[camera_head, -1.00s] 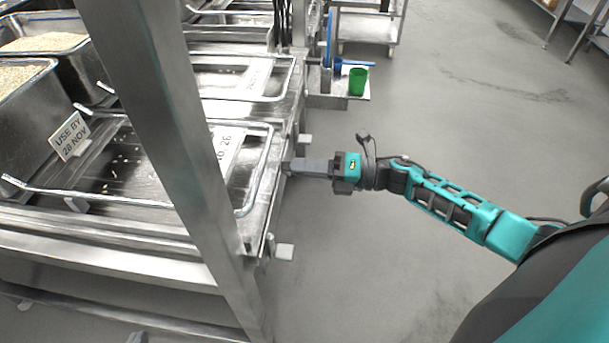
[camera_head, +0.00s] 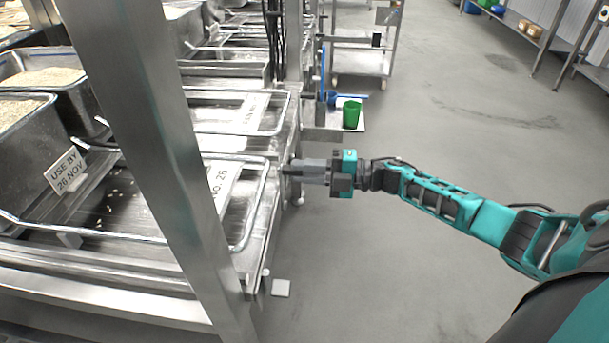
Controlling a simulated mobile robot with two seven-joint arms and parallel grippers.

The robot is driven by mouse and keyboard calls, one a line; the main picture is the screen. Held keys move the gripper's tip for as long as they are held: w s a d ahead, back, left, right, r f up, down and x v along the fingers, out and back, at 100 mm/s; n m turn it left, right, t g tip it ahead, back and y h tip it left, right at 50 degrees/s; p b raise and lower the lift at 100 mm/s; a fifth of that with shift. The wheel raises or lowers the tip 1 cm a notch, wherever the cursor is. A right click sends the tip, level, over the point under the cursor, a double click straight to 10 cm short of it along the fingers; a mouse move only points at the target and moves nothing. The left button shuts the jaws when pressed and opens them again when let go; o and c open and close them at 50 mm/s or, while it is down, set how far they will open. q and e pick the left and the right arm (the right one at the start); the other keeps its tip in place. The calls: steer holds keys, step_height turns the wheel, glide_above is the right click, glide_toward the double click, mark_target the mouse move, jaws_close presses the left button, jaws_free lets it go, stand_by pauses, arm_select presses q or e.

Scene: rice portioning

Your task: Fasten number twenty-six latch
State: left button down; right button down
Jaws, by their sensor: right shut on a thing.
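A sign reading "NO. 26" (camera_head: 222,183) lies on the steel tray unit with a rail frame (camera_head: 256,205) at the left. My right gripper (camera_head: 291,172) is at the unit's right side edge, reaching in from the right. It is shut on a small latch there, which its fingers mostly hide. Another pale latch tab (camera_head: 281,288) sticks out lower at the unit's near right corner, clear of the gripper. My left gripper is not in view.
A steel post (camera_head: 150,150) crosses the left of the view. A green cup (camera_head: 351,114) sits on a side shelf behind my right gripper. The floor (camera_head: 420,270) at right is clear.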

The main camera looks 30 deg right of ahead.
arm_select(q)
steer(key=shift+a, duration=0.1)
arm_select(e)
steer(key=shift+d+r, duration=0.1)
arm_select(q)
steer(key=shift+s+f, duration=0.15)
arm_select(e)
steer(key=c, duration=1.1)
jaws_free()
steer(key=shift+o, duration=0.2)
steer(key=v, duration=1.3)
steer(key=shift+w, duration=0.1)
steer(key=s+a+f+m+t+h+p, duration=0.1)
steer(key=a+f+m+t+h+p, duration=0.15)
steer(key=a+m, duration=0.4)
steer(key=s+a+f+m+t+h+p, duration=0.1)
steer(key=a+m+t+h+p, duration=0.1)
steer(key=a+m+h+p, duration=0.35)
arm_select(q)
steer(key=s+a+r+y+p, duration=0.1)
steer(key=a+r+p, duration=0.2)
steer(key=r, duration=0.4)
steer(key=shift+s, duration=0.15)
arm_select(e)
steer(key=s+a+m+g+h, duration=0.4)
steer(key=s+a+m, duration=0.6)
steer(key=s+m, duration=0.1)
steer(key=shift+f+m, duration=0.3)
steer(key=shift+m, duration=0.1)
